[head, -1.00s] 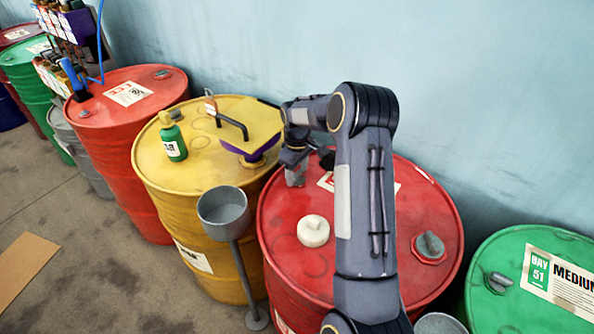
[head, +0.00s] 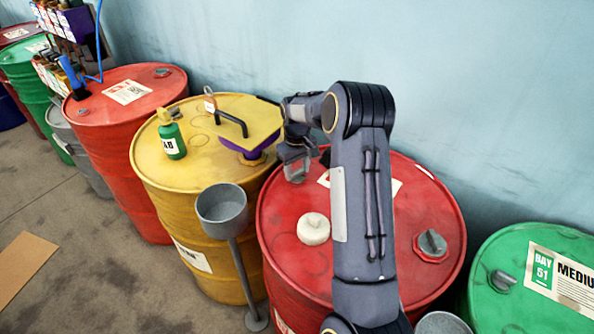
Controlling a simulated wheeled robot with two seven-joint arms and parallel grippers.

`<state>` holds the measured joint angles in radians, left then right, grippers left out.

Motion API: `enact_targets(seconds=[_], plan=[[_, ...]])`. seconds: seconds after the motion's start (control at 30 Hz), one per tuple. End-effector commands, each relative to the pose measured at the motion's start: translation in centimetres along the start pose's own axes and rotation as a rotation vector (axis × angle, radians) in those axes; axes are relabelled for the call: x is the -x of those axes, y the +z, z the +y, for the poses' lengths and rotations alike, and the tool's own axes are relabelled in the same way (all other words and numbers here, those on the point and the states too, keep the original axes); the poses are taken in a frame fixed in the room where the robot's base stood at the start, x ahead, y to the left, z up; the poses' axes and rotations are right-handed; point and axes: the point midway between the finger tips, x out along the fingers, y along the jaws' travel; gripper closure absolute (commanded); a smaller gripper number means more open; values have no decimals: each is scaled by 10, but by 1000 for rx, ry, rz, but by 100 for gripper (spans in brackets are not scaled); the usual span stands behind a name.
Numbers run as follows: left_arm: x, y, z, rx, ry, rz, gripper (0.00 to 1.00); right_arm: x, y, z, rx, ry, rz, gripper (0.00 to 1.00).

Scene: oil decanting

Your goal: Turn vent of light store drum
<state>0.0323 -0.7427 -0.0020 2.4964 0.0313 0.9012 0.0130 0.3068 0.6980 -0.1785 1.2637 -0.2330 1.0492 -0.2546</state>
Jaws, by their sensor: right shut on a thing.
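A red drum (head: 285,245) stands in front of me; its label (head: 424,172) is mostly hidden by my right arm, so I cannot read its name. My right gripper (head: 296,172) points down at the far left part of this drum's top. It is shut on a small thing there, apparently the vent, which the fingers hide. A grey cap (head: 431,243) with a raised grip sits in a red collar at the right of the same top. A round white cap (head: 313,229) lies near the left front of the top. My left gripper is not in view.
A yellow drum (head: 160,200) stands left, carrying a green bottle (head: 171,138) and a purple-sided, yellow-topped piece (head: 250,118) with a black handle. A grey cup on a stand (head: 222,208) is between the drums. A green drum marked MEDIUM (head: 520,300) stands right.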

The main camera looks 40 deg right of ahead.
Motion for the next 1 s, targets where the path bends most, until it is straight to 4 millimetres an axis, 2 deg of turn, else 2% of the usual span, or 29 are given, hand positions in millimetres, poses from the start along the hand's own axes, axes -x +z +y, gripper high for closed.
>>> enact_targets(seconds=[0.4,1.0], plan=[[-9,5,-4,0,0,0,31,0,-1,0,-395,2,3,76],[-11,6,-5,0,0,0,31,2,-1,0,-947,1,4,76]])
